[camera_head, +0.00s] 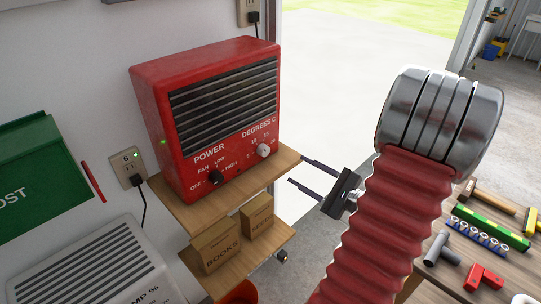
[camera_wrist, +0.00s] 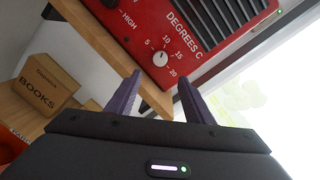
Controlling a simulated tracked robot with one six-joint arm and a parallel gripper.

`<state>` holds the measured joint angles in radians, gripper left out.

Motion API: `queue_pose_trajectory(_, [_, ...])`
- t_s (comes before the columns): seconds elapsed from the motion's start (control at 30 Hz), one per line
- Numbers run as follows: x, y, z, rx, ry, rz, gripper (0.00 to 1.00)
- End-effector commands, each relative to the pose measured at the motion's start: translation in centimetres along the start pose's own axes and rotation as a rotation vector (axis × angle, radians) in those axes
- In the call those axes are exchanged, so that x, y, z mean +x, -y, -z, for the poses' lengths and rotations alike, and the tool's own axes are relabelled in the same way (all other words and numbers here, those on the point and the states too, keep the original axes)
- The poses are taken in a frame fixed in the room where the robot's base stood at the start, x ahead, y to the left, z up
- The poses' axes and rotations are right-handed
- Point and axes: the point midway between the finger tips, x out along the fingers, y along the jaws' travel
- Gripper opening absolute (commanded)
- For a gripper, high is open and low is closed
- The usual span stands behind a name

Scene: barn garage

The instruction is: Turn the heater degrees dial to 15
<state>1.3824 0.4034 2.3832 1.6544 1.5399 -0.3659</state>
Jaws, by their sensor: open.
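The red heater (camera_head: 205,115) stands on a wooden shelf against the wall. Its white degrees dial (camera_head: 263,150) is at the lower right of its front, with marks for 5, 10, 15 and 20 around it. The dial also shows in the wrist view (camera_wrist: 160,58), beyond my fingertips and roughly between them. Which mark it points to is too small to tell for sure. My gripper (camera_head: 296,170) is open and empty, to the right of the heater, apart from the dial. Its two fingers also show in the wrist view (camera_wrist: 158,76).
A black power knob (camera_head: 216,177) sits left of the dial. The shelf (camera_head: 178,204) edge juts out below the heater, close to my fingers. Two cardboard boxes (camera_head: 217,244) stand on the lower shelf. A workbench with tools (camera_head: 480,240) is at the right. The doorway behind my gripper is open.

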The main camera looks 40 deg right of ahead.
Motion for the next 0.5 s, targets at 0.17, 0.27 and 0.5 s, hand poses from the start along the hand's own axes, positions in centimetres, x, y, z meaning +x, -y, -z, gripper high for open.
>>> queue_pose_trajectory(0.17, [2.0, -0.1, -0.1, 0.000, 0.003, -0.004, 0.47])
queue_pose_trajectory(0.27, [3.2, -0.1, -0.1, 0.000, 0.003, -0.004, 0.47])
queue_pose_trajectory(0.5, [5.9, -0.1, -0.1, -0.001, 0.003, -0.003, 0.47])
